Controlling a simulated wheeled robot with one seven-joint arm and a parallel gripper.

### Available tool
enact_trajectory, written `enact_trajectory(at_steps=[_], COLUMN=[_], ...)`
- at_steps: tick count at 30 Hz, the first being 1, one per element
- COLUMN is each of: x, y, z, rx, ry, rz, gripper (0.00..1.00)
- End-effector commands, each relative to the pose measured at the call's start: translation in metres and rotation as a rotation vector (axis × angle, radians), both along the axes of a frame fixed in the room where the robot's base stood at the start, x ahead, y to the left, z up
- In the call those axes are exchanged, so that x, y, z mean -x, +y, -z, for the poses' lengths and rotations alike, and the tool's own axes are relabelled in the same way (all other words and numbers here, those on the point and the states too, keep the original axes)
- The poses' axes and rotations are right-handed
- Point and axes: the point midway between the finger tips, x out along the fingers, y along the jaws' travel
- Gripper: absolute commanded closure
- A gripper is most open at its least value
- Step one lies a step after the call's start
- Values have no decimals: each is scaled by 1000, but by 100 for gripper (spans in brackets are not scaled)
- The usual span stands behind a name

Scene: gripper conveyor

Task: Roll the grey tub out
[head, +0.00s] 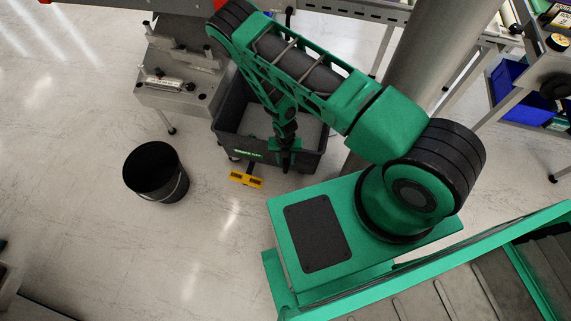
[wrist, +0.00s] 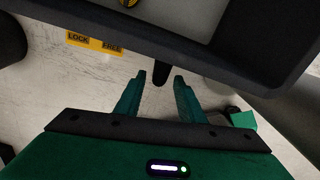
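The grey tub (head: 230,143) is a dark, open-topped box on castors, standing on the floor beyond my base. A yellow plate (head: 245,179) lies low at its near side; in the wrist view the plate (wrist: 95,42) reads LOCK and FREE. My gripper (head: 285,165) points down at the tub's near wall. In the wrist view my gripper (wrist: 159,77) is open, its fingers apart below the tub's rim (wrist: 200,68). A dark stub (wrist: 161,73) shows between the fingertips; I cannot tell whether they touch it. My arm hides part of the tub's inside.
A black bucket (head: 155,172) stands on the floor left of the tub. A grey metal machine (head: 180,85) stands close at the tub's left, and a thick grey column (head: 425,60) at its right.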

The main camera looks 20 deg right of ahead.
Motion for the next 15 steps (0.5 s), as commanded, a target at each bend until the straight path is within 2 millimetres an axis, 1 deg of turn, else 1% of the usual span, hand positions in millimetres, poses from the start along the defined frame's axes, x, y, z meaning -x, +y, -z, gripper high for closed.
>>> enact_trajectory(at_steps=[1,3,6,15], x=[0,-1,0,0], y=[0,1,0,0], z=[-7,-13,-19,-22], rx=[0,-1,1,1], ry=[0,0,1,1], rz=[0,-1,-1,-1], gripper=[64,64,64,64])
